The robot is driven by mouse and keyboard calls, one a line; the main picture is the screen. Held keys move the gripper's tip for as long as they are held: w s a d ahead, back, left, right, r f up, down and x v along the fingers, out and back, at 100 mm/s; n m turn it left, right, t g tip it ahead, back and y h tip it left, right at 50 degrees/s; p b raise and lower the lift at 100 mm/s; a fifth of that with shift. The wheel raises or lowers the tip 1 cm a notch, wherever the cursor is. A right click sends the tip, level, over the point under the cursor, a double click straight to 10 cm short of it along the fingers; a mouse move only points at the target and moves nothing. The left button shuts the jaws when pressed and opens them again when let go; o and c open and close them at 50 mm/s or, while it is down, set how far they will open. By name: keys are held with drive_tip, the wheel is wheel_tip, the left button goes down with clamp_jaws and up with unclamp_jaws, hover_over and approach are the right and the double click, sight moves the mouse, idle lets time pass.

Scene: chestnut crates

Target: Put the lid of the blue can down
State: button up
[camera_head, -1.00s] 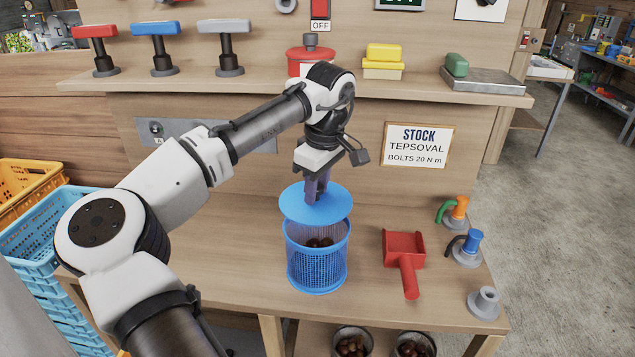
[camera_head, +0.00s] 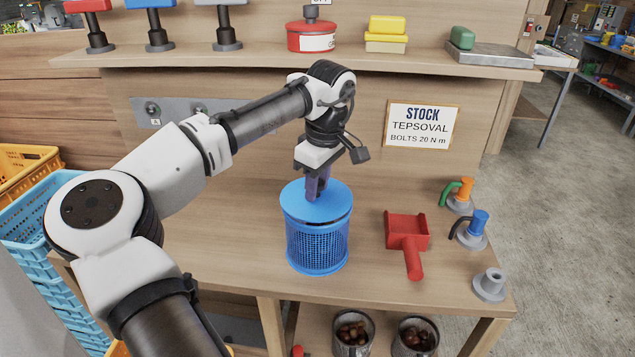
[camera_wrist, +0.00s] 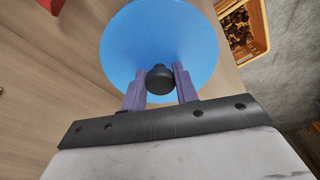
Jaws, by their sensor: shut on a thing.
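The blue can (camera_head: 317,248) is a mesh-walled can standing on the wooden bench. Its round blue lid (camera_head: 335,204) lies over the top of the can, level or nearly so; whether it rests fully on the rim is hard to tell. My gripper (camera_head: 316,192) points down from above and is shut on the lid's knob. In the wrist view the lid (camera_wrist: 130,50) fills the upper middle, and its dark round knob (camera_wrist: 159,79) sits between the two purple fingers. The can's inside is hidden under the lid.
A red scoop (camera_head: 407,232) lies on the bench right of the can. Stands with orange (camera_head: 465,189) and blue (camera_head: 478,222) tops and a grey stand (camera_head: 490,285) are near the right edge. A shelf (camera_head: 290,56) runs behind. The bench left of the can is clear.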

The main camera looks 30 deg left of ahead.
drive_tip(key=shift+f, duration=0.1)
drive_tip(key=o, duration=1.1)
drive_tip(key=shift+c, duration=0.2)
